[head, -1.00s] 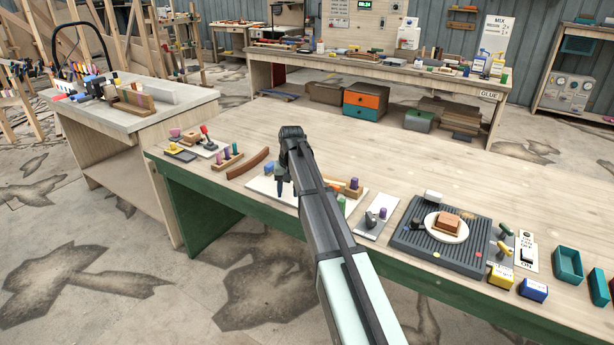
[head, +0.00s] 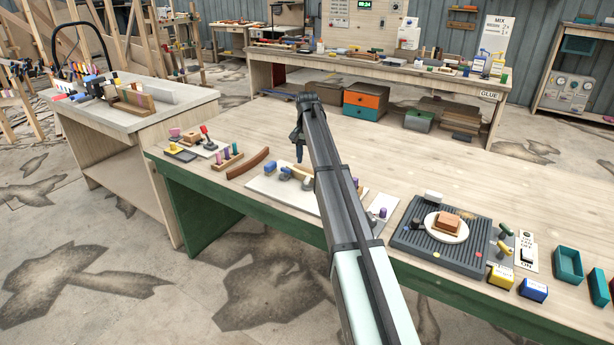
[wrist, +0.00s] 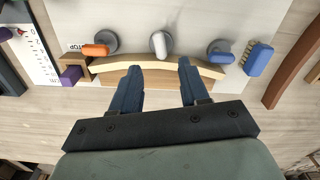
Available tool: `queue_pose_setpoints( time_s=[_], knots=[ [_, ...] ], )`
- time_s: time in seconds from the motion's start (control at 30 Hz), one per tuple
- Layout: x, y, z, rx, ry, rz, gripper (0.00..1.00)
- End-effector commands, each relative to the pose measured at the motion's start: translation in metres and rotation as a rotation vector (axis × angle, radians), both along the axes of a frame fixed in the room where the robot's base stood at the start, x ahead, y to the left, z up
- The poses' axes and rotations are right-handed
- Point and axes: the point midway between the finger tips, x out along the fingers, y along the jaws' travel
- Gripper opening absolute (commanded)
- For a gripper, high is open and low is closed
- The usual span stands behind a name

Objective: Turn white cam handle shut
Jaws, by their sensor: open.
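The white cam handle (wrist: 160,43) sits on a grey round base, behind the curved wooden strip (wrist: 157,66) in the wrist view. It points roughly crosswise to the strip. The orange cam handle (wrist: 95,50) to its left and the blue cam handle (wrist: 221,57) to its right lie sideways, roughly along the strip. My gripper (wrist: 158,70) is open and empty, its two blue fingertips near the strip's lower edge with the white handle beyond the gap between them. In the head view my gripper (head: 300,157) is over the white board (head: 262,187); I cannot make out the white handle there.
A purple block (wrist: 71,75) is at the strip's left end. In the head view, a grey ribbed tray (head: 410,235) is to the right; the table's far side is clear.

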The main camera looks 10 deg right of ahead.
Motion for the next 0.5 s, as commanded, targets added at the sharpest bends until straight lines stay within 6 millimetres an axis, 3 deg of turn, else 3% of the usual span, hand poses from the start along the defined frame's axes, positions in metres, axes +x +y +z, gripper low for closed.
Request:
queue_pose_setpoints(
  time_s=[0.3, 0.5],
  knots=[
    [-0.001, 0.000, -0.053, 0.001, 0.001, 0.001, 0.45],
    [0.000, 0.000, -0.071, 0.000, -0.001, 0.001, 0.45]
  ],
)
